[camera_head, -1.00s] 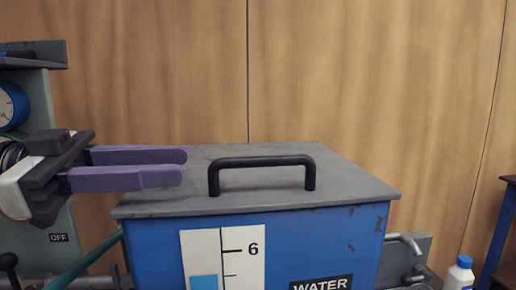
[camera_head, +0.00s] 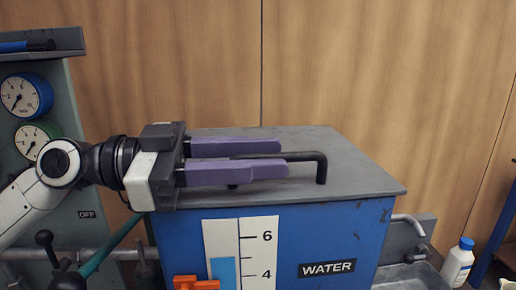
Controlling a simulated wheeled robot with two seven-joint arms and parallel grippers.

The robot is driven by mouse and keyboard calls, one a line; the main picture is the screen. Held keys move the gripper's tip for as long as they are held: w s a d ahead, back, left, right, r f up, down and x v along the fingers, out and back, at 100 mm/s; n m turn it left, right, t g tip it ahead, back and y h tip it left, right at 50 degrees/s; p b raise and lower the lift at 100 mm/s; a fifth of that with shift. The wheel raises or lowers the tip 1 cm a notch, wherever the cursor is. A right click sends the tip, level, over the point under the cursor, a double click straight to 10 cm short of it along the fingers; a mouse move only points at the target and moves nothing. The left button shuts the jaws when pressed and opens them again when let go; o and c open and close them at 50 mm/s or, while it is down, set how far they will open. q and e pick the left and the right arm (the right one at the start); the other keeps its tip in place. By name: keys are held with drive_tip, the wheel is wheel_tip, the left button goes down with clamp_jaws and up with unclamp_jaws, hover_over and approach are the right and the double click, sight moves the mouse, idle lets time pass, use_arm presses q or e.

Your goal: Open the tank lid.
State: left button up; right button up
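The tank lid (camera_head: 350,178) is a flat grey plate lying closed on the blue water tank (camera_head: 330,228). A black bar handle (camera_head: 321,168) stands on the lid. My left gripper (camera_head: 282,158) comes in from the left with its two purple fingers level above the lid. The fingers are apart, and the left part of the handle lies between or behind them. The near finger hides part of the handle, and I cannot tell whether either finger touches it. My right gripper is not in view.
A panel with gauges (camera_head: 26,95) stands at the left. A white bottle (camera_head: 458,262) with a blue cap stands at the lower right near a metal tray. An orange part (camera_head: 196,283) shows at the tank's front bottom. The wooden wall is behind.

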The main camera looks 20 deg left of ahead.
use_arm(q)
clamp_jaws()
